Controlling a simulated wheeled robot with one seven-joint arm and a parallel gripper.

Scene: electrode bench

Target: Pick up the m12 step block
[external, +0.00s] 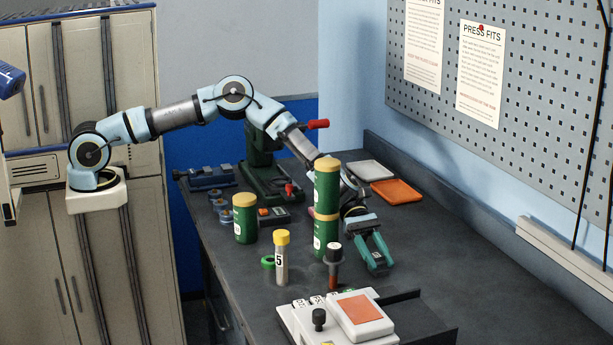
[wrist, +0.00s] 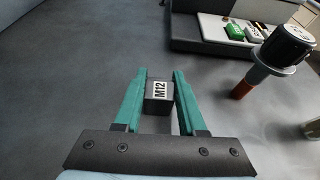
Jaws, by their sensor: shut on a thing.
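The M12 step block (wrist: 158,90) shows in the wrist view as a small block with a white face marked "M12" and a dark body. It sits between the green fingertips of my gripper (wrist: 160,80), which is shut on it. In the external view my gripper (external: 376,260) points down at the dark bench, right of the tall green canisters. The block does not show clearly there, being hidden by the fingers. Whether it touches the bench or is held just above it, I cannot tell.
A black-capped tool with a reddish tip (wrist: 238,91) stands close to the right of my gripper in the wrist view. Stacked green canisters (external: 325,190) stand left of my gripper. A white box with an orange pad (external: 362,309) is in front. The bench at right is clear.

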